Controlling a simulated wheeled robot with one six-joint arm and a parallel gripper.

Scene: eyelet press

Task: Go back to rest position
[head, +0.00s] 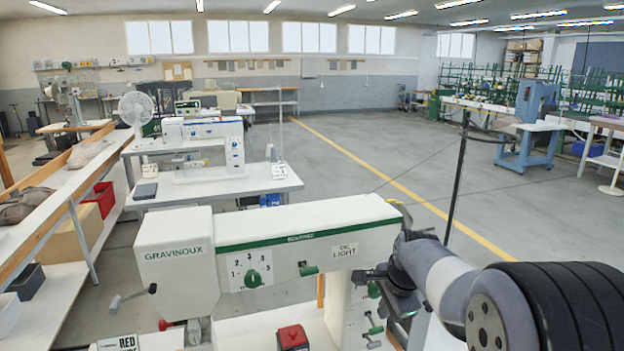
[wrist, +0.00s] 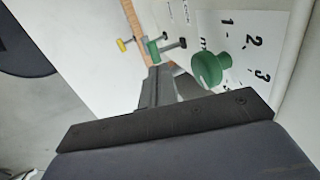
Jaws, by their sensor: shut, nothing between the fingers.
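The white eyelet press (head: 300,240) with a green stripe fills the front of the head view. Its face carries a numbered dial with a green knob (head: 252,279) and a small green switch (head: 308,270). My gripper (head: 366,276) is at the right end of the press head, close to its side; I cannot tell if it touches. In the wrist view my gripper (wrist: 154,82) is shut and empty. Beside it there are a green knob (wrist: 208,68) on a numbered plate, a green-ended lever (wrist: 160,48) and a yellow-ended one (wrist: 125,44).
A red box (head: 292,338) sits under the press head, and a grey crank (head: 130,298) sticks out at left. Green-ended levers (head: 374,318) are on the press column below my gripper. A dark upright pole (head: 456,180) stands behind my arm. Open floor (head: 380,150) lies beyond.

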